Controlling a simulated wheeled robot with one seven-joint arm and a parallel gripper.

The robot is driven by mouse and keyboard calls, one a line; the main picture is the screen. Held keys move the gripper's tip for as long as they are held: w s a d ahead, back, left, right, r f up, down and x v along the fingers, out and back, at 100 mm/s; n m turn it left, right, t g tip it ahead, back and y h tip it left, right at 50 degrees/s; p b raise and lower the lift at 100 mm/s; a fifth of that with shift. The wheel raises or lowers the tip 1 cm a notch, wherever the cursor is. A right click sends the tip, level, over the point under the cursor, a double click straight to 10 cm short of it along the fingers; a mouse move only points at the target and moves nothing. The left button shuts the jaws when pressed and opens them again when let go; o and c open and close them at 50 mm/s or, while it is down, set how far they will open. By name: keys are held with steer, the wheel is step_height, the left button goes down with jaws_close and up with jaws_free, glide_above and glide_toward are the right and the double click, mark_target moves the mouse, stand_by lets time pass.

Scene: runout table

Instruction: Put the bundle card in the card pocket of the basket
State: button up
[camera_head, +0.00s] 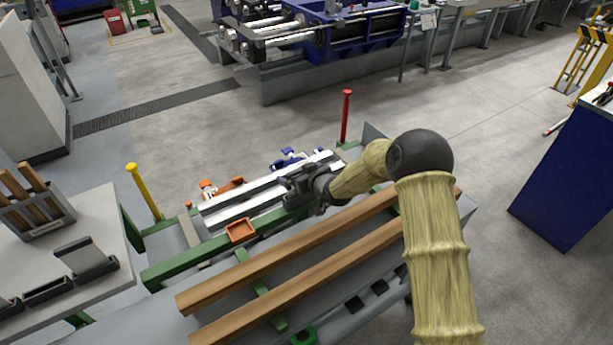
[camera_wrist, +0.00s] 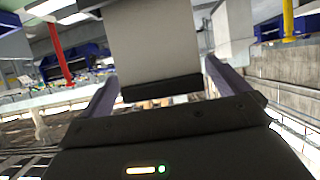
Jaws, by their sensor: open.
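My gripper (camera_head: 287,184) is above the white and green frame with the pale bars (camera_head: 235,207). In the wrist view its two fingers (camera_wrist: 158,76) stand wide apart. A flat grey panel with a black lower edge (camera_wrist: 155,42) shows between them; it looks like a card, but I cannot tell whether it is the bundle card or whether it sits in a pocket. A similar grey plate (camera_head: 90,256) leans in a black holder on the left table. The basket's card pocket is not clearly identifiable.
Two brown bars (camera_head: 300,250) lie across the table in front of the frame. A small orange tray (camera_head: 240,231) sits on the green rail. A yellow post (camera_head: 146,192) and a red post (camera_head: 346,117) stand at the frame's ends. A grey rack (camera_head: 42,217) is at left.

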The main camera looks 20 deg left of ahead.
steer(key=b+v, duration=0.2)
steer(key=v, duration=1)
steer(key=shift+w+d, duration=0.1)
stand_by(0.4)
steer(key=s+d+r+m+g+h, duration=0.1)
steer(key=s+d+m+h, duration=0.15)
steer(key=d, duration=0.65)
steer(key=s+d+r+m+h, duration=0.1)
steer(key=s+d+m+h, duration=0.2)
steer(key=d, duration=0.7)
steer(key=s+d+r+m+g+h, duration=0.1)
steer(key=s+d+m+g+h, duration=0.1)
steer(key=s+d, duration=0.4)
steer(key=s+d+r+m+g+h, duration=0.1)
steer(key=s+d+m+g+h, duration=0.1)
steer(key=s+d, duration=0.4)
steer(key=s, duration=0.5)
steer(key=shift+g, duration=0.4)
steer(key=shift+m, duration=0.25)
